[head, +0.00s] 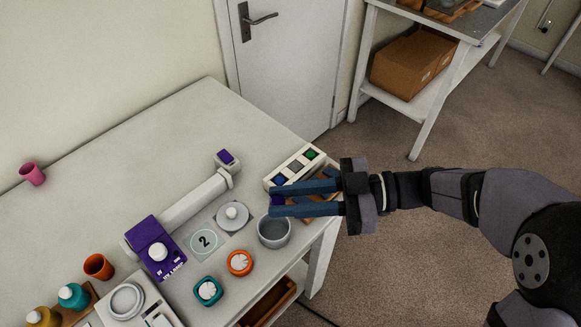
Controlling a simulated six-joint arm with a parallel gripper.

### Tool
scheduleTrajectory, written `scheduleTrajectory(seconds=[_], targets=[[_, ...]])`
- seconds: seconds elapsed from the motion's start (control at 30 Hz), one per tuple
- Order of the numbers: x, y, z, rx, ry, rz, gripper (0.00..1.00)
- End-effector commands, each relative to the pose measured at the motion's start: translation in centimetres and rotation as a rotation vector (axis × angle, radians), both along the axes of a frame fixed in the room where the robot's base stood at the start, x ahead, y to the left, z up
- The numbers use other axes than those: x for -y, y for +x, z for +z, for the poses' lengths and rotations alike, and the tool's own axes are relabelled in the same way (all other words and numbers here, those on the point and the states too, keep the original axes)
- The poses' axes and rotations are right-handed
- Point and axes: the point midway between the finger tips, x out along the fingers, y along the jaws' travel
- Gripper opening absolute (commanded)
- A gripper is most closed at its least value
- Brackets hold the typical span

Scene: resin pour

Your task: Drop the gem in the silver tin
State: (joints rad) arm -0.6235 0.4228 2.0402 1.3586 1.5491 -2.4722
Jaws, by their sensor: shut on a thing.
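The gem (278,200) is a small purple piece held between the tips of my gripper's two blue fingers. My gripper (274,201) reaches in from the right, shut on the gem, and the fingers partly cover it. The silver tin (274,234) is a round grey open cup near the table's front right edge. In the picture the gem and fingertips lie just above the tin's rim. Their height over the table is hard to judge from this one view.
A white compartment box (311,153) with blue, grey and green pieces stands behind my fingers. A brown tray lies partly hidden under them.

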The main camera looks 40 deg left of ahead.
Motion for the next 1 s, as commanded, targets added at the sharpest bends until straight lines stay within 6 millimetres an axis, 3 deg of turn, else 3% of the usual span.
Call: scheduleTrajectory(seconds=[0.37,1.0], targets=[[-0.3,0.4,-0.8,0.0,0.0,0.011,0.01],[-0.3,0.4,-6.0,-0.001,-0.001,0.01,0.01]])
